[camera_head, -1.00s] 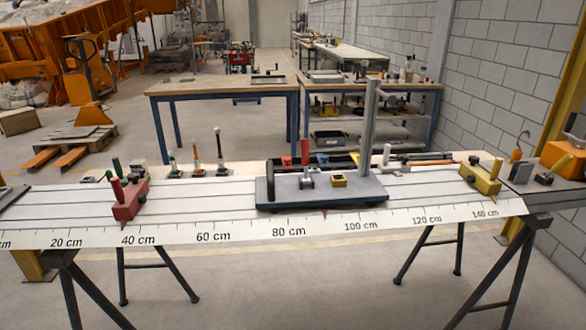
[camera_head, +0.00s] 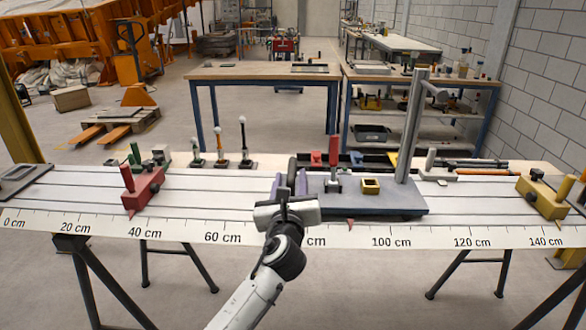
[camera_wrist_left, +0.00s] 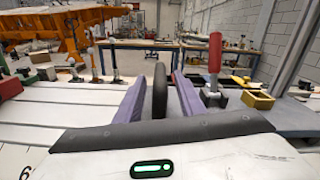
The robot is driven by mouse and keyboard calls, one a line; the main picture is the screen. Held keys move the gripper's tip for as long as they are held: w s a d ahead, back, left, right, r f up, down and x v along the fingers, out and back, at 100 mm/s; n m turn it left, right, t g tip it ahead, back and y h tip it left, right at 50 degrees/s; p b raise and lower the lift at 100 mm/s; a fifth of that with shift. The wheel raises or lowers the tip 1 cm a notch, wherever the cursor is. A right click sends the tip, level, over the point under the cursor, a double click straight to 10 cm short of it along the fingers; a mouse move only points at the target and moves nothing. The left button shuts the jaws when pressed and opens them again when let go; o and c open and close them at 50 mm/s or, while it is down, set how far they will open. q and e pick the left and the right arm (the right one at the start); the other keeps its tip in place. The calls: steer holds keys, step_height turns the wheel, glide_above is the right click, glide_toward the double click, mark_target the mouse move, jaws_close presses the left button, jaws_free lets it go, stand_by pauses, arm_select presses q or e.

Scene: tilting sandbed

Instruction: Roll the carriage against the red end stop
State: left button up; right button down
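The grey-blue carriage (camera_head: 400,208) sits on the pale grooved track, its red pointer (camera_head: 350,222) near 90 cm on the scale. The red end stop (camera_head: 143,190) stands on the track to the left, near 40 cm, well apart from the carriage. My left gripper (camera_head: 290,184) is at the carriage's left end. Its purple fingers stand on either side of the carriage's upright black handle (camera_wrist_left: 160,88). In the left wrist view the gripper (camera_wrist_left: 159,92) is open, with gaps showing between the fingers and the handle. My right gripper is not in view.
The carriage carries a red-handled clamp (camera_head: 334,165), a yellow block (camera_head: 371,186) and a tall grey post (camera_head: 411,130). A yellow stop (camera_head: 543,198) stands at the right. Several small upright tools (camera_head: 220,148) line the back edge. The track between the red stop and my gripper is clear.

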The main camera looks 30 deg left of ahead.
mark_target(292, 165)
arm_select(q)
steer(key=x, duration=0.5)
steer(key=shift+w+a, duration=0.1)
steer(key=shift+w, duration=0.25)
jaws_close()
